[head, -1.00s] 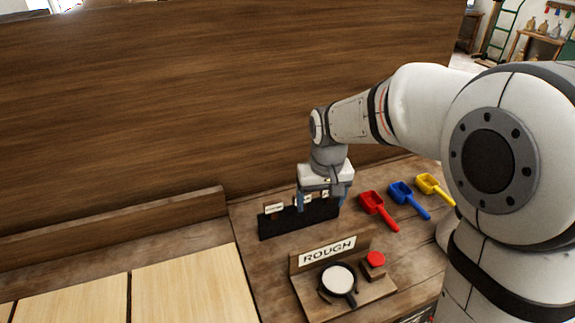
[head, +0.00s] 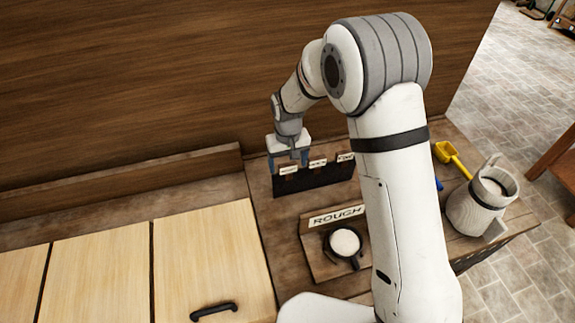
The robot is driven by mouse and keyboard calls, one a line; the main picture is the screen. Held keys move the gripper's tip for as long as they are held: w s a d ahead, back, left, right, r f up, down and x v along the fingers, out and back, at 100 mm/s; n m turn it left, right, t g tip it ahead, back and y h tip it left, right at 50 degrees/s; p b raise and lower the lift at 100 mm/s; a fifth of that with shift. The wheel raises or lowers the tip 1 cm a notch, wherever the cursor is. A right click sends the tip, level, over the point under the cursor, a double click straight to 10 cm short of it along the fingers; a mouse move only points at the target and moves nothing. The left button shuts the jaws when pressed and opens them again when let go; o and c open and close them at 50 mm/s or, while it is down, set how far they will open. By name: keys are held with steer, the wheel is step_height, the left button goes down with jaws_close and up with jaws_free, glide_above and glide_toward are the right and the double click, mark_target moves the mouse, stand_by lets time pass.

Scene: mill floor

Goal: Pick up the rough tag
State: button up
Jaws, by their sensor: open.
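A black rack (head: 325,179) on the wooden bench holds three small pale tags: a left tag (head: 289,170), a middle tag (head: 318,163) and a right tag (head: 345,157). Their lettering is too small to read, so I cannot tell which is the rough tag. My gripper (head: 289,162) points down, open and empty, at the rack's left end. Its fingers appear on either side of the left tag; I cannot tell how near it they are in depth.
A sign reading ROUGH (head: 337,215) stands behind a round dark pan of white stuff (head: 344,242). A yellow scoop (head: 450,157) and a pale jug (head: 482,200) are at the right. Light wooden lids (head: 205,245) lie at the left. My arm hides part of the bench.

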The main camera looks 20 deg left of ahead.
steer(key=shift+f, duration=0.6)
steer(key=shift+c, duration=0.6)
steer(key=c, duration=0.9)
